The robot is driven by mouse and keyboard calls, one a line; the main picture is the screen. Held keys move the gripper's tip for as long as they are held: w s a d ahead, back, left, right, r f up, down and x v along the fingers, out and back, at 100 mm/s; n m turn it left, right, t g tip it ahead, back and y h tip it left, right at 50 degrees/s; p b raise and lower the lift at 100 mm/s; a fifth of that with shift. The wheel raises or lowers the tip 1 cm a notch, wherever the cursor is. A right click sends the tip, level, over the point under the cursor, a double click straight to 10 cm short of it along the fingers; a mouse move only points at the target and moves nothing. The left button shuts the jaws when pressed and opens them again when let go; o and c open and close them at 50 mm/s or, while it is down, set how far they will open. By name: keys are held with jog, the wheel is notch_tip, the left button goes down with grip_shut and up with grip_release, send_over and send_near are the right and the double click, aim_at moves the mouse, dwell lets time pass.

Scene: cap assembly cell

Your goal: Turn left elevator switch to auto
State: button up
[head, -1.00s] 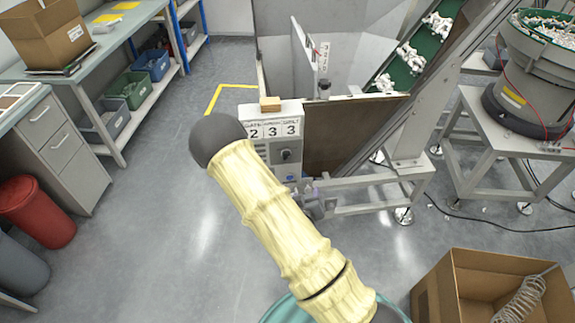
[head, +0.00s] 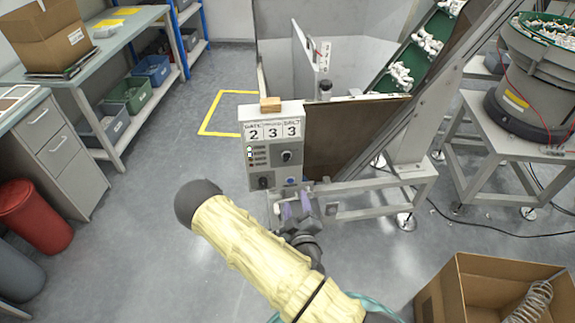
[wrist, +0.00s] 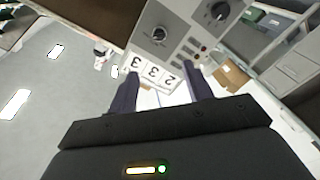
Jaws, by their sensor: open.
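A grey control panel (head: 258,142) stands upright on the elevator's front, with a "2 3 3" number display. It has a black rotary knob at its upper right (head: 287,156) and another at its lower left (head: 263,182). Both show upside down in the wrist view, the upper right knob (wrist: 158,35) and the lower left knob (wrist: 218,12). Which way they point is too small to read surely. My gripper (head: 297,209) is open and empty just below the panel. In the wrist view its fingers (wrist: 160,92) are spread apart, touching neither knob.
The elevator's metal frame (head: 375,192) is close right of my gripper. An open cardboard box (head: 470,300) stands at lower right.

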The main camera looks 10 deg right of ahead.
aim_at(287, 160)
jog(key=w, duration=1.1)
jog(key=w+d, duration=0.1)
jog(key=w, duration=0.4)
jog(key=shift+w+d, duration=0.1)
jog(key=shift+w, duration=0.2)
jog(key=c, duration=1)
